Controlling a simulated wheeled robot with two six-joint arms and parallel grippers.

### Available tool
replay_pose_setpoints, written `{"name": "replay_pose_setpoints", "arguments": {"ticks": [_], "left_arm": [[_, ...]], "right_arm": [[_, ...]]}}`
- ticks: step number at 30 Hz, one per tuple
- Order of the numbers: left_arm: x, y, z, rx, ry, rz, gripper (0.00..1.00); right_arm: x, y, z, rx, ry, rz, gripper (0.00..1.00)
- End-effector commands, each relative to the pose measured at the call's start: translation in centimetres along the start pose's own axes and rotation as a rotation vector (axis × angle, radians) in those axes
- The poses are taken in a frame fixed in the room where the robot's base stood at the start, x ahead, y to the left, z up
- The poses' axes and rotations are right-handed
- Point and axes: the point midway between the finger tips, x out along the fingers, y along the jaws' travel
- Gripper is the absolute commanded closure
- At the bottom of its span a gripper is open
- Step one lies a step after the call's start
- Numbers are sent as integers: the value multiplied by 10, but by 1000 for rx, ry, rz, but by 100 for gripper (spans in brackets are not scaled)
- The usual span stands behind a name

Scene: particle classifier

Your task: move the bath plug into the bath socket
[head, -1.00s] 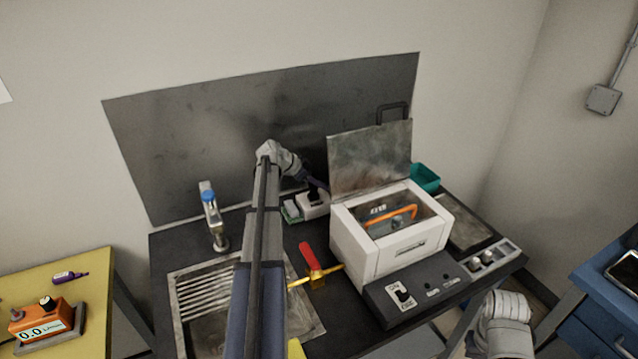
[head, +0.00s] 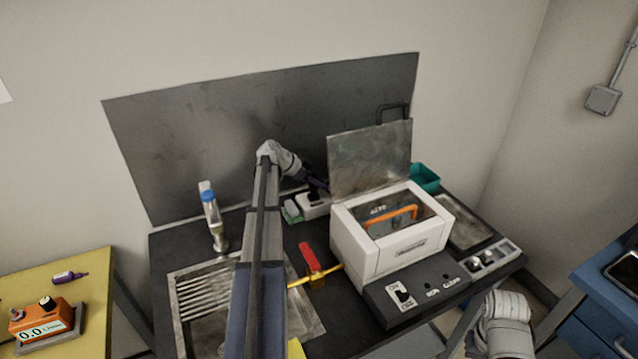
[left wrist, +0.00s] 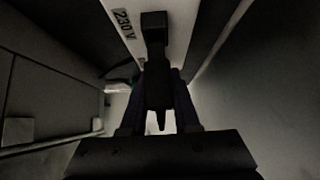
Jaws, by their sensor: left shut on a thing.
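The bath socket (head: 314,207) is a small white box with a dark recess, just below the gripper. My right gripper is not in view.
The white bath (head: 400,250) with its raised metal lid (head: 370,160) stands close right of the socket. A red-handled brass valve (head: 312,265) is in front. A tap (head: 214,220) and sink are at left. A grey panel (head: 220,140) stands behind.

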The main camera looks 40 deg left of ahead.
Motion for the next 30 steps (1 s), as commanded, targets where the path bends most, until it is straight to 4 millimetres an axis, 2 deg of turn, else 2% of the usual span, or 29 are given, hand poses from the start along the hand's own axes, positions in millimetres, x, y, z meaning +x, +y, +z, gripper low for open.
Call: {"name": "replay_pose_setpoints", "arguments": {"ticks": [30], "left_arm": [[17,0,17,0,0,0,100]], "right_arm": [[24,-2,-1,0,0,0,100]]}}
